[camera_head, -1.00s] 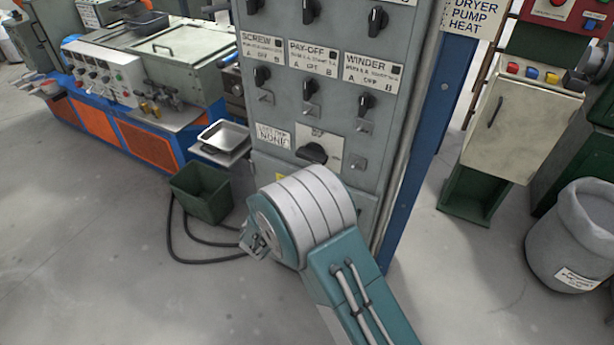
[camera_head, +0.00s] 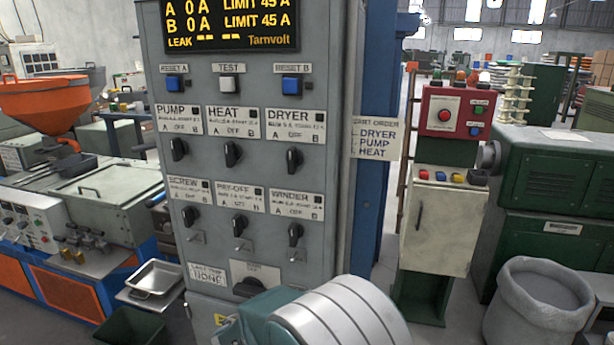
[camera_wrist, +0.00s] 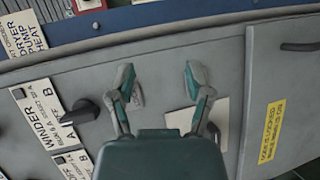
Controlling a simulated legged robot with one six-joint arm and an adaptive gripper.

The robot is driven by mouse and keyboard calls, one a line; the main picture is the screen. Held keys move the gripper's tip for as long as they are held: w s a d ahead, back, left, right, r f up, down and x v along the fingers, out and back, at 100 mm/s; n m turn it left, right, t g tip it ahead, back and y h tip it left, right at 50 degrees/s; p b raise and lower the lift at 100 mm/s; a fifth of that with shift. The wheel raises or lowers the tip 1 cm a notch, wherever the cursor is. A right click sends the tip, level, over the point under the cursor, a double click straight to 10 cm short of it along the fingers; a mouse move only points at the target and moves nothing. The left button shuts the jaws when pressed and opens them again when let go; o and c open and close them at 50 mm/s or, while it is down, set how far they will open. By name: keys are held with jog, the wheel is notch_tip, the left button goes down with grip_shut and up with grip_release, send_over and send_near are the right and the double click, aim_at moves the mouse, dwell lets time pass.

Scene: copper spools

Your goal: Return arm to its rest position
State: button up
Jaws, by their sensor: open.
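My gripper (camera_wrist: 160,82) shows in the wrist view with its two fingers spread apart and nothing between them. It is in front of the grey control cabinet (camera_wrist: 215,65), beside the WINDER knob (camera_wrist: 82,112). I cannot tell whether the fingers touch the panel. In the head view my arm, a teal and light-grey link, shows at the bottom centre in front of the cabinet (camera_head: 335,180). The gripper itself is not seen there.
A red-topped control box (camera_head: 455,112) on a pale cabinet (camera_head: 436,230) stands to the right. A grey bin (camera_head: 535,318) is at the lower right. A metal tray (camera_head: 158,278) and a green bin (camera_head: 130,328) are at the lower left.

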jog(key=s+d+r+m+g+y, duration=0.1)
jog(key=s+d+r+m+g, duration=0.25)
jog(key=s+d, duration=0.35)
jog(key=s+d+r+m+g+y, duration=0.1)
jog(key=s+d+r+m+g, duration=0.1)
jog(key=s+d+r+g, duration=0.45)
jog(key=s+d+m+t+y, duration=0.1)
jog(key=s+m+t+y, duration=0.1)
jog(key=s+y, duration=0.2)
jog(key=s+d+r+m+t+y, duration=0.1)
jog(key=s+y, duration=0.3)
jog(key=s, duration=0.6)
jog(key=shift+s+d+m+t, duration=0.35)
jog(key=shift+m+t, duration=0.1)
jog(key=shift+t, duration=0.25)
